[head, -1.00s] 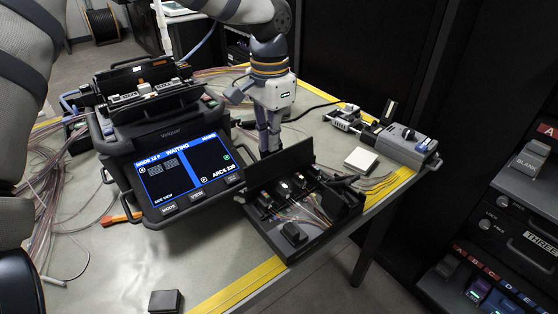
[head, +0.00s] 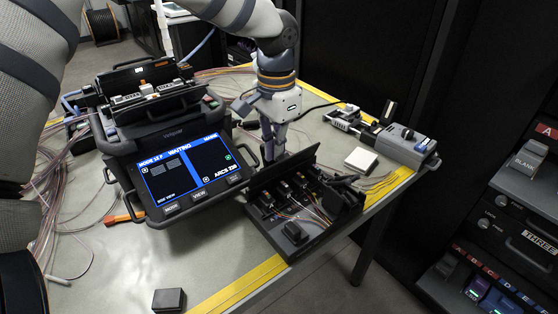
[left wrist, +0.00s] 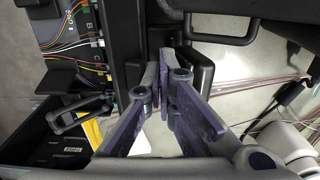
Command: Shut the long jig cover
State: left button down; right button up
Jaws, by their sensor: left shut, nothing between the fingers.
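The open jig (head: 310,235) is a black tray with small dark clamps and coloured fibres inside, at the table's front right edge. Its long dark cover (head: 284,169) stands raised along the back side, tilted slightly over the tray. My left gripper (head: 275,156) is shut and empty, pointing down behind the cover, with its tips partly hidden by it. In the left wrist view, the shut fingers (left wrist: 168,58) are beside the dark cover (left wrist: 128,45), close to it; I cannot tell if they touch. My right gripper is not in view.
The splicer (head: 185,165) with a lit screen stands left of the jig. A white block (head: 361,160) and a grey device (head: 405,144) are to the right. A small black block (head: 168,300) lies at the front. Fibre bundles lie at the left.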

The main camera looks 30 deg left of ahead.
aim_at(282, 155)
pick_arm(q)
jog(key=shift+s+d, duration=0.3)
jog(key=shift+d, duration=0.35)
jog(key=shift+s+d, duration=0.25)
jog(key=shift+d, duration=0.4)
jog(key=shift+w+a+r, duration=0.1)
jog(key=shift+a+r, duration=0.1)
jog(key=shift+r, duration=0.95)
jog(key=shift+w+a+r, duration=0.1)
jog(key=shift+a+r, duration=0.05)
jog(key=shift+r, duration=1.05)
jog(key=shift+w+a+r, duration=0.1)
jog(key=shift+a+r, duration=0.1)
jog(key=shift+r, duration=0.95)
jog(key=shift+s+f, duration=0.1)
